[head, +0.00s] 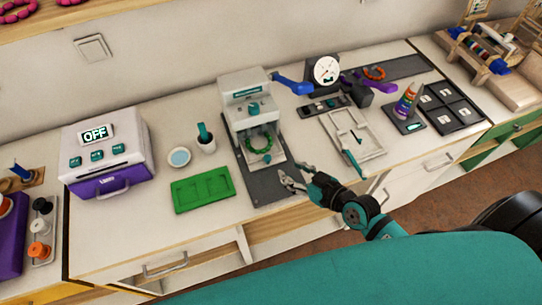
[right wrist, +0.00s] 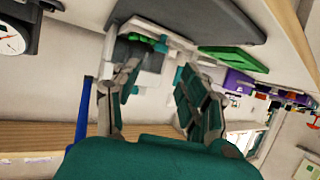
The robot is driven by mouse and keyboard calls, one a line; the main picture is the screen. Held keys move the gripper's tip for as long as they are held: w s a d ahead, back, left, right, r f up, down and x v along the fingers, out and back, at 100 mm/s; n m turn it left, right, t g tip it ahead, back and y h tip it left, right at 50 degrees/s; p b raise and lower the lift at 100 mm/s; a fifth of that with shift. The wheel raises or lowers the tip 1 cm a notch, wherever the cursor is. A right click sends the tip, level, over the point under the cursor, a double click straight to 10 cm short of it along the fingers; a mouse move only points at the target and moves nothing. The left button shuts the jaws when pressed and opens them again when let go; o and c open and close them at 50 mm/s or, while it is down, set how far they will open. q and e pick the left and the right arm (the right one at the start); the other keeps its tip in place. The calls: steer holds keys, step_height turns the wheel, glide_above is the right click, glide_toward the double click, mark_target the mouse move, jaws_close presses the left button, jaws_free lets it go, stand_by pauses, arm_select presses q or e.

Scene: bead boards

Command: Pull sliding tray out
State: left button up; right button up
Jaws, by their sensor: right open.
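A white press-like machine (head: 243,90) with a blue lever (head: 291,84) stands on a dark base plate (head: 270,186) in the middle of the counter. A pale tray (head: 275,157) sits low in its opening, with a green bead ring (head: 259,143) on it. My right gripper (head: 291,181) is open and empty, close in front of the tray and over the right part of the base plate. In the right wrist view, the open fingers (right wrist: 158,95) frame part of the machine and the green ring (right wrist: 148,42). I cannot tell whether they touch the tray. My left gripper is not in view.
A green moulded tray (head: 203,189) and a white cup (head: 206,143) stand left of the machine. Farther left is a box reading OFF (head: 106,150). A white frame (head: 352,134) and a gauge (head: 327,71) stand to the right.

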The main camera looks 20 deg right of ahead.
mark_target(269, 158)
steer(key=x, duration=1)
steer(key=shift+a+p, duration=0.1)
steer(key=shift+p, duration=0.2)
steer(key=shift+r, duration=0.1)
jaws_close()
